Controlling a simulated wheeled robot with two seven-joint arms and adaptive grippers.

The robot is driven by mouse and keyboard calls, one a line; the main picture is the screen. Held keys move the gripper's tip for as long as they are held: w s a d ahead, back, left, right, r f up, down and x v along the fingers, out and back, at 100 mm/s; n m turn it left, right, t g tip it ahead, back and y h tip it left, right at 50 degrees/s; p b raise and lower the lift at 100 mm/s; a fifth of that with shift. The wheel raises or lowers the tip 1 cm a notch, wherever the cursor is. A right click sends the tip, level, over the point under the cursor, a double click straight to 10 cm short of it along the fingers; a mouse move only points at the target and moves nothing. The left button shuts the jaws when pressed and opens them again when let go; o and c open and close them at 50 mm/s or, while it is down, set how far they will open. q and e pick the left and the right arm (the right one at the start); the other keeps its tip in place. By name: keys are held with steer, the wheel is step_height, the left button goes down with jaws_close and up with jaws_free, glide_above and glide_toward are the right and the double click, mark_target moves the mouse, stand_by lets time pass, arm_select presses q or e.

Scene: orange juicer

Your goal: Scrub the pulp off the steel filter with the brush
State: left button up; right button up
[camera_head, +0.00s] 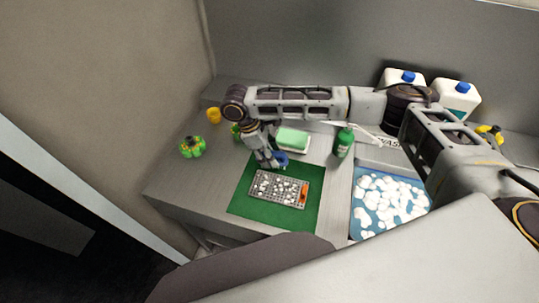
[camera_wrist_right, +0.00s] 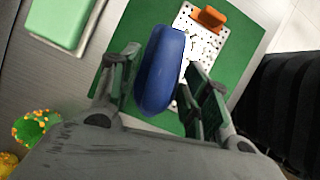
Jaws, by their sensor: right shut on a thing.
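The steel filter (camera_head: 276,190) is a flat perforated plate lying on a green mat (camera_head: 245,205). Pale bits lie over it, and orange pieces show at its right end. The filter also shows in the right wrist view (camera_wrist_right: 205,40), partly hidden behind the brush. My right gripper (camera_head: 274,163) is shut on the brush, whose blue body (camera_wrist_right: 162,70) sits between the fingers in the right wrist view. The brush also shows in the head view (camera_head: 281,157), at the filter's far edge. I cannot tell whether it touches the filter. My left gripper is not in view.
A green sponge on a white holder (camera_head: 292,141) and a green bottle (camera_head: 345,142) stand behind the mat. A foamy blue sink (camera_head: 388,201) is to the right. Green-yellow scrubbers (camera_head: 192,147) lie at left. White jugs (camera_head: 453,98) stand at the back right.

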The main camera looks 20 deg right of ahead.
steer(key=shift+r, duration=0.75)
steer(key=shift+s+r+p, duration=0.1)
steer(key=shift+r+p, duration=0.15)
steer(key=shift+p, duration=0.05)
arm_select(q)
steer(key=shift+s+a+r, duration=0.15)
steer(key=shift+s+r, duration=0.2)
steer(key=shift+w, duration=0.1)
arm_select(e)
steer(key=shift+f, duration=0.1)
